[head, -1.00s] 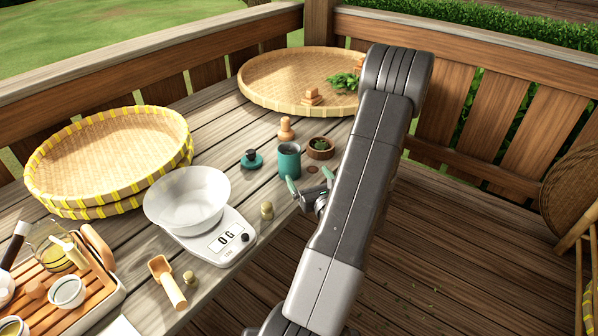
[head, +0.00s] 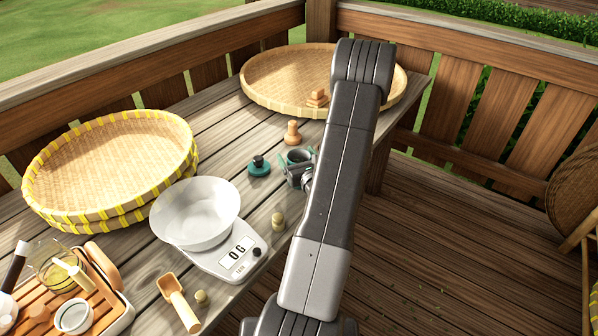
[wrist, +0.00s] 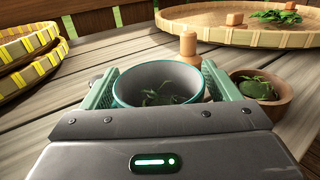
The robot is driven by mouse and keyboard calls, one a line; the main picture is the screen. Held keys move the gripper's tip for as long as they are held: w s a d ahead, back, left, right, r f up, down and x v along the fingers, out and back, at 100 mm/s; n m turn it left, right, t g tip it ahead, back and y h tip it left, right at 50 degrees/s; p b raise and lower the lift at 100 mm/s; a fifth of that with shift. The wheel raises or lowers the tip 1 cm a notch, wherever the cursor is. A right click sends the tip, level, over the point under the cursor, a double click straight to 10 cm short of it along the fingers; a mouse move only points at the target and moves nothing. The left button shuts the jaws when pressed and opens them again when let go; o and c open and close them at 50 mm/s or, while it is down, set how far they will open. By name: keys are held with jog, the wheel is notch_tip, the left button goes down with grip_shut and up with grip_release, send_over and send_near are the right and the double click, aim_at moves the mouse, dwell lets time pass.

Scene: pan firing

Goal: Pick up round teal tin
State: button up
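The round teal tin (wrist: 158,82) stands open on the table, with dark green leaves inside. In the head view the tin (head: 297,155) is partly hidden by my gripper (head: 299,163). In the wrist view my gripper (wrist: 158,74) has one green finger on each side of the tin, close to its rim. The fingers are spread wide; whether they touch the tin's sides is hard to tell. The tin's lower part is hidden by the gripper body.
A teal lid (head: 259,167) and a wooden stamp (head: 292,133) stand close by. A small bowl of leaves (wrist: 262,92) sits just right of the tin. A scale with white bowl (head: 196,212) and stacked yellow-rimmed baskets (head: 188,150) are left; a wide tray (head: 262,100) is behind.

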jog(key=c, duration=0.9)
jog(key=shift+r, duration=0.1)
jog(key=shift+r, duration=4.95)
